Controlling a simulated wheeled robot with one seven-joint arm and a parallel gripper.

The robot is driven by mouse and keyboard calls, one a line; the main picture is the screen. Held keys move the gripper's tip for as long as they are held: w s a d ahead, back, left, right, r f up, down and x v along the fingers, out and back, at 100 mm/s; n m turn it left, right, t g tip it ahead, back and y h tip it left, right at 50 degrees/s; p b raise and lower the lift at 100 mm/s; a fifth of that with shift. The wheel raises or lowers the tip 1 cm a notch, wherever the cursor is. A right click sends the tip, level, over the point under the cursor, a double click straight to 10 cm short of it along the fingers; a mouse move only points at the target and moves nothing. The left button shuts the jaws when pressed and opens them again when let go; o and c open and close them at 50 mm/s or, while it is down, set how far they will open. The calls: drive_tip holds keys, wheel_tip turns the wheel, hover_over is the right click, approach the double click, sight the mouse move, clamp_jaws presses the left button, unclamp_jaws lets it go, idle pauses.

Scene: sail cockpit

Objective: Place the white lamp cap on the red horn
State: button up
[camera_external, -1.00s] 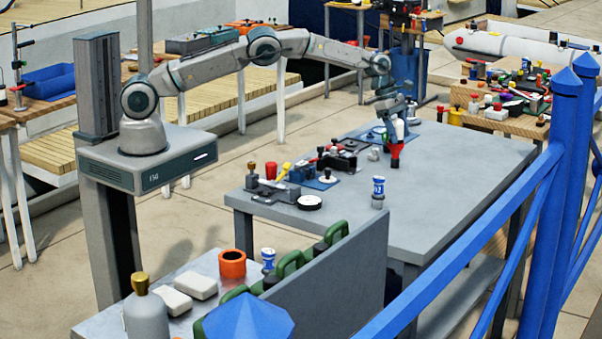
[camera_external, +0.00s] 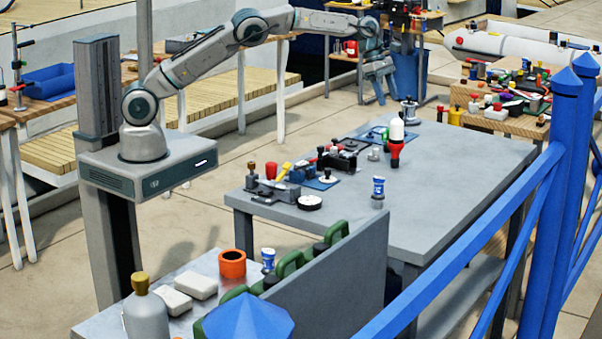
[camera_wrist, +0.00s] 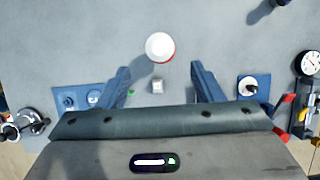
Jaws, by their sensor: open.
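The white lamp cap (camera_external: 397,129) sits upright on top of the red horn (camera_external: 396,151) on the grey table. In the wrist view the white cap (camera_wrist: 159,46) shows from above, with a thin red edge of the horn (camera_wrist: 171,58) beside it. My gripper (camera_external: 382,95) is raised above and to the left of the cap, apart from it. In the wrist view my gripper's fingers (camera_wrist: 160,70) are spread wide with nothing held between them. Most of the horn is hidden under the cap in the wrist view.
The grey table (camera_external: 460,180) has clear room to the right of the horn. A small grey block (camera_wrist: 157,87) stands near the horn. A blue-and-white can (camera_external: 378,187), a white disc (camera_external: 309,202) and several small parts stand towards the front left.

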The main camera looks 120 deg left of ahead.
drive_tip(key=shift+s+r, duration=0.15)
drive_tip(key=shift+r, duration=0.15)
drive_tip(key=s+d+r+m, duration=0.2)
drive_tip(key=d+r+m, duration=0.25)
drive_tip(key=d, duration=0.55)
drive_tip(key=s+d+r+m, duration=0.1)
drive_tip(key=d+r+m, duration=0.4)
drive_tip(key=d, duration=0.5)
drive_tip(key=s+d+r+m, duration=0.2)
drive_tip(key=d+r+m, duration=0.1)
drive_tip(key=d+m, duration=0.55)
drive_tip(key=s+d+f+m, duration=0.3)
drive_tip(key=s+d+m, duration=0.6)
drive_tip(key=s+d, duration=0.2)
drive_tip(key=s+d+f+m+g, duration=0.1)
drive_tip(key=s+d+f+m, duration=0.2)
drive_tip(key=s+d+m, duration=0.6)
drive_tip(key=s+d, duration=0.2)
drive_tip(key=s, duration=0.2)
drive_tip(key=shift+f, duration=0.25)
